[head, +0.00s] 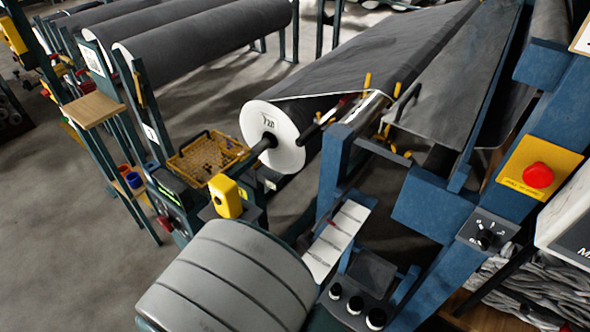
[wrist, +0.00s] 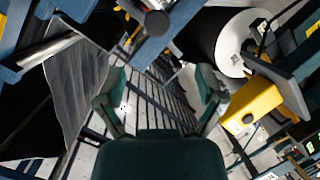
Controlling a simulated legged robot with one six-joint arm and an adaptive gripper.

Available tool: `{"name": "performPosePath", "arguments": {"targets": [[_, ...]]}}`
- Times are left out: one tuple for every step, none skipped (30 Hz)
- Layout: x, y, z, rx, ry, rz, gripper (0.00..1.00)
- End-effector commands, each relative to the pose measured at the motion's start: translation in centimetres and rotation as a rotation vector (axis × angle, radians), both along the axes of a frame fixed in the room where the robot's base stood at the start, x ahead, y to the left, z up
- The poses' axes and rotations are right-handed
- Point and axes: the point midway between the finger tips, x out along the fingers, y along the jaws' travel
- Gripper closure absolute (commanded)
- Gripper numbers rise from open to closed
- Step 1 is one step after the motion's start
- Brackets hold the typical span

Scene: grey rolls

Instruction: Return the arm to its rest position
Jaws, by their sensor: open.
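My gripper (wrist: 162,84) shows in the wrist view, with its two dark green fingers spread wide apart. Nothing is between the fingertips. Behind the gap lies a dark slatted or striped surface, some way off. I do not make out my arm or gripper in the head view, so how the arm is folded cannot be told from there.
A big grey roll (head: 370,65) with a white end sits in a blue machine frame (head: 420,205). A red stop button (head: 538,175) is at right. A grey ribbed drum (head: 225,280) fills the front. A yellow box (wrist: 252,103) is right of my gripper. Open floor (head: 40,230) lies left.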

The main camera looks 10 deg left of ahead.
Motion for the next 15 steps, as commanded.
{"name": "performPosePath", "arguments": {"targets": [[0.0,0.0,0.0,0.000,0.000,0.000,0.13],[0.0,0.0,0.0,0.000,0.001,-0.001,0.13],[0.2,-0.2,0.1,0.000,0.005,-0.008,0.13],[0.3,-0.5,0.3,0.000,0.012,-0.017,0.13],[0.6,-0.9,0.6,-0.001,0.023,-0.034,0.13],[1.0,-1.7,1.1,-0.002,0.047,-0.063,0.13],[1.4,-2.5,1.6,-0.001,0.071,-0.091,0.13],[1.9,-3.4,2.2,-0.001,0.099,-0.123,0.13],[2.4,-4.9,2.9,0.003,0.142,-0.167,0.13],[2.8,-6.0,3.5,0.007,0.180,-0.202,0.13],[3.1,-7.2,4.1,0.013,0.218,-0.234,0.13],[3.4,-8.6,4.8,0.026,0.268,-0.272,0.13],[3.6,-9.7,5.4,0.035,0.305,-0.298,0.13],[3.7,-10.7,5.8,0.049,0.342,-0.323,0.13],[3.8,-12.1,6.5,0.068,0.391,-0.352,0.13]]}}
